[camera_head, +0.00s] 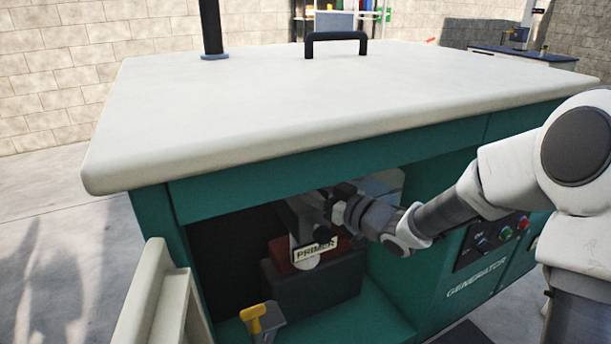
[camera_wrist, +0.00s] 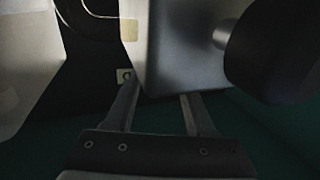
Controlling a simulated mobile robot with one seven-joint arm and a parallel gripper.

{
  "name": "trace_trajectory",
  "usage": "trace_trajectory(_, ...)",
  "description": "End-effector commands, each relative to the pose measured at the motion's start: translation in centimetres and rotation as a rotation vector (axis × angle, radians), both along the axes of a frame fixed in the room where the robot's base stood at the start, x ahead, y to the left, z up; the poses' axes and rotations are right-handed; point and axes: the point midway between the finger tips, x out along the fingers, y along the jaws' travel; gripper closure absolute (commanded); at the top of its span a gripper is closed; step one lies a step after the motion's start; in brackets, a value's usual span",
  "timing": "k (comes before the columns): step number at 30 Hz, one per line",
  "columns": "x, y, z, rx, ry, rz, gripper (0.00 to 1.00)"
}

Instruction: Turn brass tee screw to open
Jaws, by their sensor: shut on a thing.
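My gripper (camera_head: 308,212) reaches into the open bay of the green generator cabinet, above the PRIMER tag (camera_head: 315,249). In the wrist view, my gripper's two fingers (camera_wrist: 157,95) stand a little apart at the lower edge of a grey block (camera_wrist: 180,50). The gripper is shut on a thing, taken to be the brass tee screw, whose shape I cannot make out. A small pale brass-coloured piece (camera_wrist: 124,75) shows by the left fingertip. In the head view the screw is hidden by the gripper and shadow.
A red-topped dark box (camera_head: 315,285) sits under the gripper. A yellow-handled part (camera_head: 253,317) stands at the bay's front. The white top (camera_head: 300,95) overhangs the bay. In the wrist view a dark round part (camera_wrist: 275,50) is close on the right.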

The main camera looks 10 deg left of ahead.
Motion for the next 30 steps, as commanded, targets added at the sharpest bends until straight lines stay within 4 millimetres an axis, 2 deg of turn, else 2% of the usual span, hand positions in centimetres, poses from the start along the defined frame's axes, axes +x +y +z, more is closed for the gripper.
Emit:
trace_trajectory(2,0.27,-0.15,0.58,0.003,0.001,0.048,1.00)
trace_trajectory(15,0.66,-0.25,0.29,0.002,0.000,0.266,1.00)
trace_trajectory(30,0.71,-0.23,0.11,0.002,-0.002,0.314,1.00)
